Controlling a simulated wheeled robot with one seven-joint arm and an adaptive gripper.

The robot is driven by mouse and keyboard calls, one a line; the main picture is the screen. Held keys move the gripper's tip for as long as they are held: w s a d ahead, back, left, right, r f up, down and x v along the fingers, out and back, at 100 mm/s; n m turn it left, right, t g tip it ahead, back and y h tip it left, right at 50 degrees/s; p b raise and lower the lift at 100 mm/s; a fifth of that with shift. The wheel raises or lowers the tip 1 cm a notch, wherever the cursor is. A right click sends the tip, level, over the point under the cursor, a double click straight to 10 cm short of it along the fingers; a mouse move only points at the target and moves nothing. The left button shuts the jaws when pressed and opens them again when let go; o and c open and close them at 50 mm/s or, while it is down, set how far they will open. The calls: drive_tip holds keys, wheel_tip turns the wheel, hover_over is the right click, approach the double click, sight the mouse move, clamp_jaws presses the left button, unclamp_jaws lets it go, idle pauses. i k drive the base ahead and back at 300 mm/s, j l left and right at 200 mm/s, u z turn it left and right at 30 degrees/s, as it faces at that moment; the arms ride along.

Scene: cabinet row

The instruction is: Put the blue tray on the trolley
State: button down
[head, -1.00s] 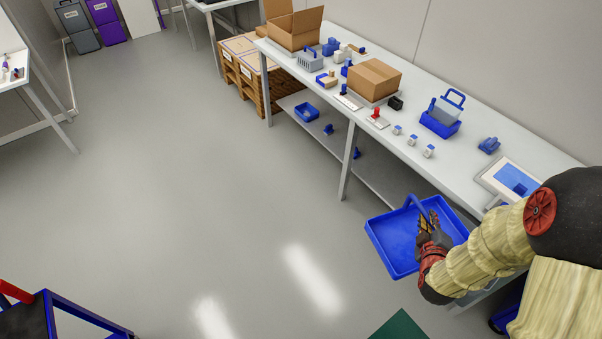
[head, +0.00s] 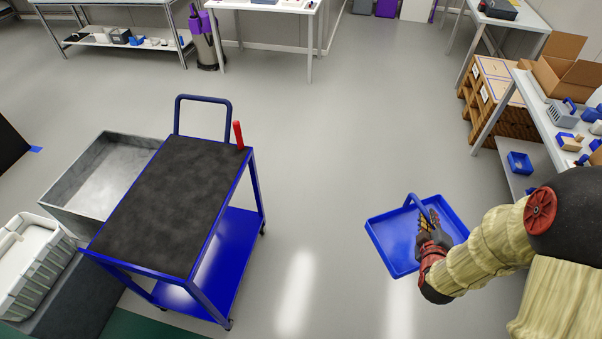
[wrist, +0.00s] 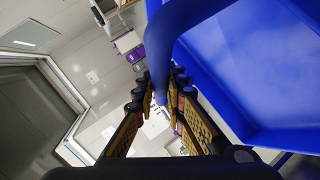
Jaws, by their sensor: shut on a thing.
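The blue tray (head: 393,240) hangs from my gripper (head: 430,222) at the right of the head view, above open floor. It is shallow, with a tall hoop handle, and looks empty and roughly level. My gripper is shut on the handle; in the wrist view the fingers (wrist: 163,105) close around the blue handle bar (wrist: 165,55), with the tray (wrist: 240,60) to the right. The trolley (head: 168,200) stands left of the tray, apart from it. It has a dark top, a blue frame, a blue lower shelf and a push handle at its far end.
A red upright object (head: 239,135) is at the trolley's far right corner. A grey bin (head: 75,185) and a pale crate (head: 30,260) stand left of the trolley. The workbench (head: 535,105) is at the right. Floor between trolley and tray is clear.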

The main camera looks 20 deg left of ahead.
sight(176, 205)
drive_tip(key=i+u, duration=0.1)
drive_tip(key=u, duration=1.35)
drive_tip(key=i+l, duration=0.25)
drive_tip(key=i, duration=0.2)
drive_tip(key=i+l+u, duration=0.1)
drive_tip(key=i, duration=0.65)
